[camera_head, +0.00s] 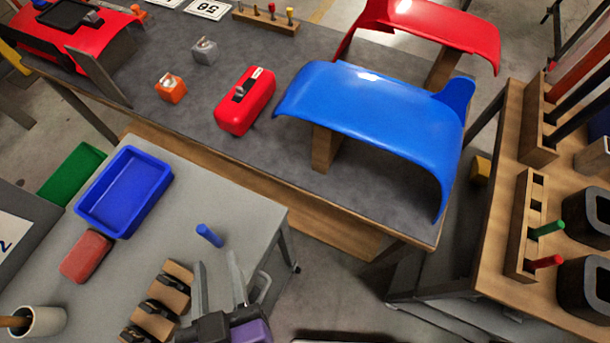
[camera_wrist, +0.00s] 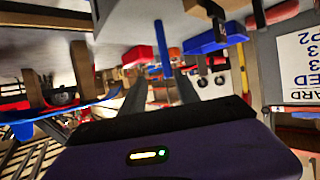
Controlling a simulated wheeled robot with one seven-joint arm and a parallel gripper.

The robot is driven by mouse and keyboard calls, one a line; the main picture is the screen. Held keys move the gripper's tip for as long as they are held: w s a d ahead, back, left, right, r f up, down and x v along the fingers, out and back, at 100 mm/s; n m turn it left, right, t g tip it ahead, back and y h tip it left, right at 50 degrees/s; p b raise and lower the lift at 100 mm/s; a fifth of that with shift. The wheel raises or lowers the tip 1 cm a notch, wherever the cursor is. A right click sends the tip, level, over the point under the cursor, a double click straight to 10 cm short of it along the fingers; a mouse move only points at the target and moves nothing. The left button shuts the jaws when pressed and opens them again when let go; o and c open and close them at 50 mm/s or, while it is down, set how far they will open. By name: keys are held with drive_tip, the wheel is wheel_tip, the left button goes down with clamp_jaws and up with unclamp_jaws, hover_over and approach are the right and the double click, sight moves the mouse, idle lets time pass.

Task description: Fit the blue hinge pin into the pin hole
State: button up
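In the wrist view, which looks upside down, the pin (camera_wrist: 162,48) shows ahead, in line with the space between my fingers. My gripper (camera_head: 217,262) is open and empty, a short way from the pin and apart from it; its fingers also show in the wrist view (camera_wrist: 162,88). A wooden block (camera_head: 525,232) on the right bench has dark square openings, with a green pin (camera_head: 548,229) and a red pin (camera_head: 545,262) sticking out. I cannot tell which opening is the pin hole.
On the cart are a blue tray (camera_head: 82,212), a red block (camera_head: 86,256), a cup (camera_head: 37,322) and a wooden rack (camera_head: 178,270) beside my gripper. A dark-topped table carries a blue body panel (camera_head: 370,105) and a red case (camera_head: 245,100). A floor gap separates cart and right bench.

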drive_tip(key=w+d+f+g, duration=0.1)
drive_tip(key=w+d+f, duration=0.1)
drive_tip(key=d+f, duration=0.6)
drive_tip(key=s+d+r+m+t+h, duration=0.1)
drive_tip(key=s+d, duration=0.1)
drive_tip(key=d, duration=0.7)
drive_tip(key=s+d+r+m+h, duration=0.1)
drive_tip(key=s+d, duration=0.1)
drive_tip(key=d, duration=0.6)
drive_tip(key=shift+d+t, duration=0.35)
drive_tip(key=shift+t, duration=0.05)
drive_tip(key=shift+o, duration=0.4)
drive_tip(key=s+d+r+m+t+h, duration=0.1)
drive_tip(key=s+d+r+m+h, duration=0.1)
drive_tip(key=d, duration=0.6)
wheel_tip(320, 180, up, 3)
drive_tip(key=shift+s+r+m+t+h, duration=0.15)
drive_tip(key=shift+s+m+t+h, duration=0.35)
drive_tip(key=shift+s, duration=0.7)
drive_tip(key=shift+w, duration=0.1)
